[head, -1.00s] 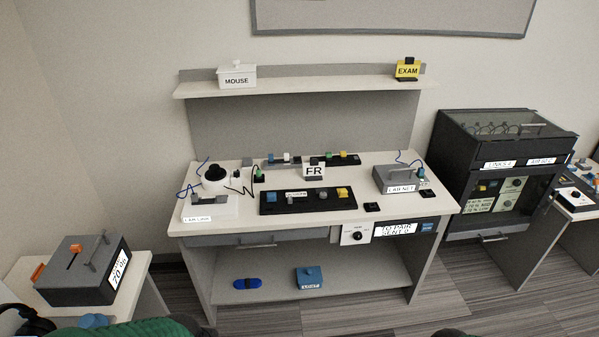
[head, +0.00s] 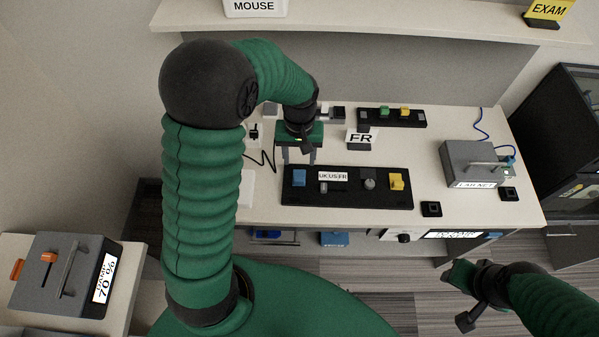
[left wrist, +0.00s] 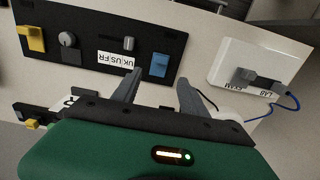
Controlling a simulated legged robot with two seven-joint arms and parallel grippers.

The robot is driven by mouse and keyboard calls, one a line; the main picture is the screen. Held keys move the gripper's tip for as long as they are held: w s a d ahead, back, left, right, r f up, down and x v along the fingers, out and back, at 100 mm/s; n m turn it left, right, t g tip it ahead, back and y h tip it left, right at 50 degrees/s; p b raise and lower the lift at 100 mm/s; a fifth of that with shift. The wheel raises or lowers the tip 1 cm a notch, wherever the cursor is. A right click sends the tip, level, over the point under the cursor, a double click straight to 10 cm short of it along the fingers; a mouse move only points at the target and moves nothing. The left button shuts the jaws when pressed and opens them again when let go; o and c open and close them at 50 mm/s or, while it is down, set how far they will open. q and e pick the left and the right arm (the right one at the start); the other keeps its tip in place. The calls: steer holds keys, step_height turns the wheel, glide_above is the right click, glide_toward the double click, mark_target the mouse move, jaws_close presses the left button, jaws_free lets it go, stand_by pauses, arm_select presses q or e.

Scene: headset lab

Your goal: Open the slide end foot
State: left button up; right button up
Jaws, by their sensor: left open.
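A black panel (head: 347,197) lies on the desk with a blue block (head: 299,177), a small grey slider (head: 323,187), a "UK US FR" label, a grey knob (head: 369,184) and a yellow switch (head: 397,181). My left gripper (head: 298,161) is open, fingers pointing down just behind the blue block. In the left wrist view its two fingers (left wrist: 159,78) spread toward the blue block (left wrist: 160,64), with nothing between them. The slider (left wrist: 128,43) shows beside it. I cannot tell which part is the slide end foot. My right gripper (head: 468,294) hangs at lower right.
An "FR" sign (head: 360,138) and a second black strip (head: 392,118) stand behind. A grey box (head: 470,162) with a handle is at right. A white unit (left wrist: 240,62) with a blue cable lies near the left gripper. A grey box (head: 62,275) stands at far left.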

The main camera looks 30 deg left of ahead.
mark_target(299, 179)
arm_select(q)
steer(key=f, duration=1)
steer(key=shift+s+d+f, duration=0.15)
steer(key=shift+s+d, duration=0.05)
steer(key=shift+d, duration=0.05)
steer(key=shift+a+f, duration=0.15)
steer(key=shift+a, duration=0.15)
steer(key=shift+s, duration=0.1)
steer(key=shift+c, duration=0.8)
steer(key=shift+d, duration=0.25)
steer(key=c, duration=0.7)
jaws_close()
